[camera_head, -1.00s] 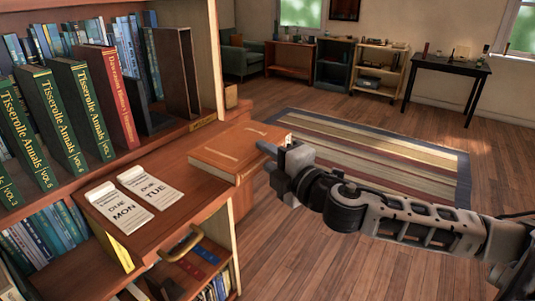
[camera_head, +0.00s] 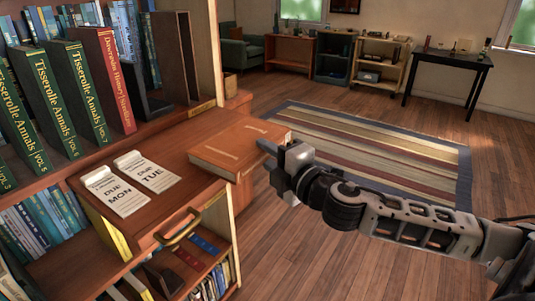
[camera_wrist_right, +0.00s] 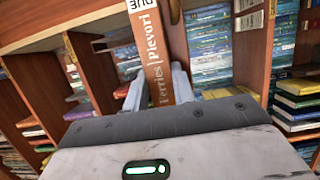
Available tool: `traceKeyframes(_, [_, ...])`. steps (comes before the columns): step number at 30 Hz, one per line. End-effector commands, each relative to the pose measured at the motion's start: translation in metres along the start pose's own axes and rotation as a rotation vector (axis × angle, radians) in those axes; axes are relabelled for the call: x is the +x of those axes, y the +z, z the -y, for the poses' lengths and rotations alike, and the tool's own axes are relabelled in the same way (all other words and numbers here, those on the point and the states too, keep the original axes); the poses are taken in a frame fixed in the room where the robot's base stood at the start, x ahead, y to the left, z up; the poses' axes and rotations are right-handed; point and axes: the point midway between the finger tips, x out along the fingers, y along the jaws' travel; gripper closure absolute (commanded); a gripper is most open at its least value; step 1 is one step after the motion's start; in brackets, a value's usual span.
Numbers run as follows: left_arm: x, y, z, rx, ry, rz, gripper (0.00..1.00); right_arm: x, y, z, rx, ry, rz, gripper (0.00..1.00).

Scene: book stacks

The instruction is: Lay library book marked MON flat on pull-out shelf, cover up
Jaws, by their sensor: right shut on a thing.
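My right gripper (camera_head: 272,152) is shut on an orange-brown book (camera_head: 236,146), at its right end. The book looks roughly level, its broad face up, over or at the right side of the pull-out shelf (camera_head: 172,208); I cannot tell whether it touches. In the right wrist view, the book's spine (camera_wrist_right: 160,62) stands between my fingers (camera_wrist_right: 160,95), with a partly cut-off white "DUE" label above the lettering. On the shelf lie two white slips, "DUE MON" (camera_head: 117,190) and "DUE TUE" (camera_head: 147,171). My left gripper is out of view.
Green Tisserolle Annals volumes (camera_head: 45,100) and a red book (camera_head: 108,82) stand on the shelf above. A brass handle (camera_head: 178,228) is on the pull-out shelf's front. Lower shelves hold more books. Open floor and a striped rug (camera_head: 370,145) lie to the right.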

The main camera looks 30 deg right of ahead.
Motion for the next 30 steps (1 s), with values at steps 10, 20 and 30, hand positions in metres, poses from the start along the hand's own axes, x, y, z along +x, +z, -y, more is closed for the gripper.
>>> traceKeyframes(10, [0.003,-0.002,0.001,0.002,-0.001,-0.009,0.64,0.0,0.0,0.001,-0.001,0.004,0.0,0.49])
traceKeyframes(20, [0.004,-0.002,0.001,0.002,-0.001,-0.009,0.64,-0.002,0.001,0.005,0.0,-0.003,0.001,0.49])
traceKeyframes(30, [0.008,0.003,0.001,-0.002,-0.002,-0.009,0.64,-0.021,0.006,0.005,-0.001,-0.004,0.0,0.49])
